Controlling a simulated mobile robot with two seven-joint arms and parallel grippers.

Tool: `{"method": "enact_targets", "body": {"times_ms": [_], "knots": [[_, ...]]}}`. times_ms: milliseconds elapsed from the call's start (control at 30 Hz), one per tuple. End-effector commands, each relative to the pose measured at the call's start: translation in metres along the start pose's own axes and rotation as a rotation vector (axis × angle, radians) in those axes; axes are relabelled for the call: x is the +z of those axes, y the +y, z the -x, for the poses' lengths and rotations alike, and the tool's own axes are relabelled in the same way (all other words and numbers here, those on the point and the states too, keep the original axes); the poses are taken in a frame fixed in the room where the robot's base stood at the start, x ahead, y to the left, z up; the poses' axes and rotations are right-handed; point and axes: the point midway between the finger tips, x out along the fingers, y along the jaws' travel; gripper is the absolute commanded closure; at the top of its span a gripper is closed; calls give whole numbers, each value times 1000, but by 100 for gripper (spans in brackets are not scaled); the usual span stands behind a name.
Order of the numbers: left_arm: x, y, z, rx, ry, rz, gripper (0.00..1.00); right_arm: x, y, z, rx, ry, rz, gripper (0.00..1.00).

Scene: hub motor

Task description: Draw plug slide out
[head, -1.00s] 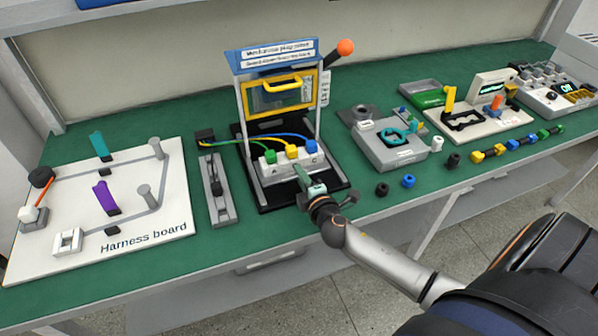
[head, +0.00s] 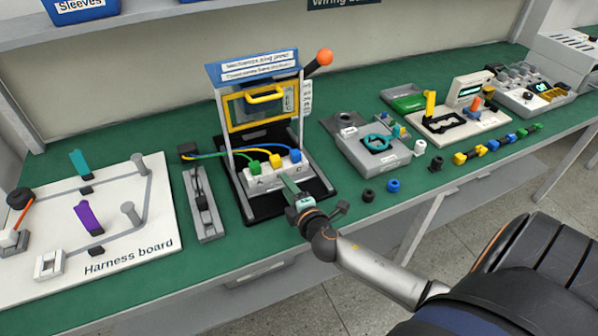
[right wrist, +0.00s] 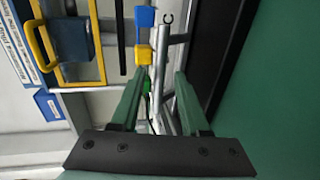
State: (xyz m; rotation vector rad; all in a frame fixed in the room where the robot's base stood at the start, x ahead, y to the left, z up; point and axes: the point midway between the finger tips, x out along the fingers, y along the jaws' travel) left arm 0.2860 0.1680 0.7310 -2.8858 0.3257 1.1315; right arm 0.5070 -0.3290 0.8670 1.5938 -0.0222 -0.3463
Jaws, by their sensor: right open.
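The plug slide (head: 257,184) is a pale block marked with letters, at the front foot of the blue-topped press (head: 252,74). A green plug (head: 254,167), a yellow plug (head: 275,160) and a blue plug (head: 295,155) stand in a row on it. My right gripper (head: 288,180) is at the slide's front side. In the right wrist view, its two green fingers (right wrist: 158,92) are apart, with part of the grey slide (right wrist: 160,70) showing between and beyond them. I cannot tell whether they touch it. The near finger partly hides the green plug. My left gripper is not in view.
A grey rail fixture (head: 203,205) and the white harness board (head: 90,240) lie left of the press. A grey box (head: 365,150) stands to its right, with small black and blue caps (head: 392,186) in front.

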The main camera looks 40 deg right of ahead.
Motion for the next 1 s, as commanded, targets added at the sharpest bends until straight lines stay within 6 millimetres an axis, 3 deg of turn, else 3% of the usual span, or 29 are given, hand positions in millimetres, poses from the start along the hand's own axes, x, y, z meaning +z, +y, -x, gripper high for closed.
{"method": "enact_targets", "body": {"times_ms": [300,500,700,1000], "knots": [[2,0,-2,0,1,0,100,0,-2,62,-3,0,0,55],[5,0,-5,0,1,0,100,0,-2,93,-3,0,-1,55],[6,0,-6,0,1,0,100,0,-1,108,-2,0,-1,55],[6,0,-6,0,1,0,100,0,0,110,0,0,0,55]]}}
